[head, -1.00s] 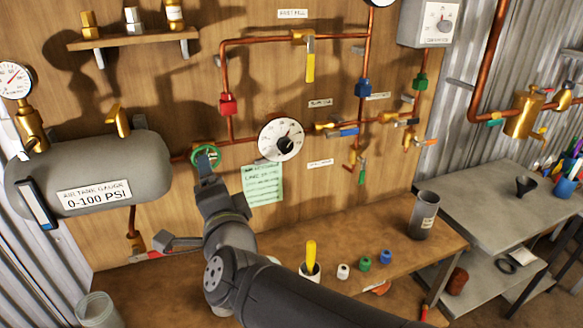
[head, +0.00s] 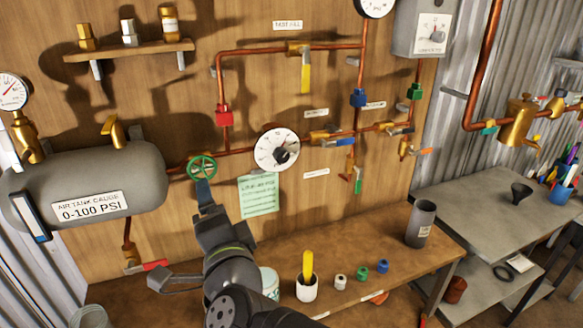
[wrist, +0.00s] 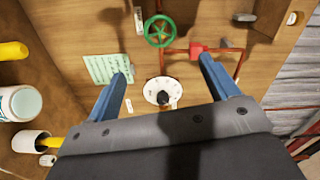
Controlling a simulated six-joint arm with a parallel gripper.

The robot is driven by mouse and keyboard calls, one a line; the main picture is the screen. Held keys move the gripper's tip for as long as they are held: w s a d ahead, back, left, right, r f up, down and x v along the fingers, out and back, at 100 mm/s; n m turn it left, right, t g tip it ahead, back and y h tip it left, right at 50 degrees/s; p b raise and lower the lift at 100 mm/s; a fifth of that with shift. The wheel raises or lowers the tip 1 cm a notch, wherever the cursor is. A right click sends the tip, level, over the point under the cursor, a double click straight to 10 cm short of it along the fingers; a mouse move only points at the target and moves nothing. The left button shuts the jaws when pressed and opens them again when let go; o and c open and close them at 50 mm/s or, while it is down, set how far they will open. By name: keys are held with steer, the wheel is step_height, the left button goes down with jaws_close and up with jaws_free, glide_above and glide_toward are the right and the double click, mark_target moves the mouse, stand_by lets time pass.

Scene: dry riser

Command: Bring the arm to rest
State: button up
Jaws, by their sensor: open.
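My gripper (wrist: 160,82) is open and empty. In the wrist view its two blue fingers stand apart, with the board beyond them. In the head view my gripper (head: 205,190) is just below the green handwheel (head: 202,167) on the copper pipe; I cannot tell how far apart they are. The handwheel also shows in the wrist view (wrist: 160,31), beyond the fingers and clear of them. The white dial (head: 277,151) with a dark knob is right of my gripper. It shows between the fingers in the wrist view (wrist: 164,92).
A grey air tank (head: 85,182) is left of my gripper. A green note (head: 258,195) hangs to the right. Below are a wooden bench (head: 400,262), a white cup (head: 306,288) with a yellow handle, and several small coloured caps. Red, blue and yellow valve handles stick out from the board.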

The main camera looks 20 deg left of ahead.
mark_target(204, 169)
steer(key=shift+x, duration=7.8)
steer(key=shift+x, duration=1.05)
steer(key=shift+s+d+m, duration=0.1)
steer(key=shift+m, duration=0.7)
steer(key=v, duration=1)
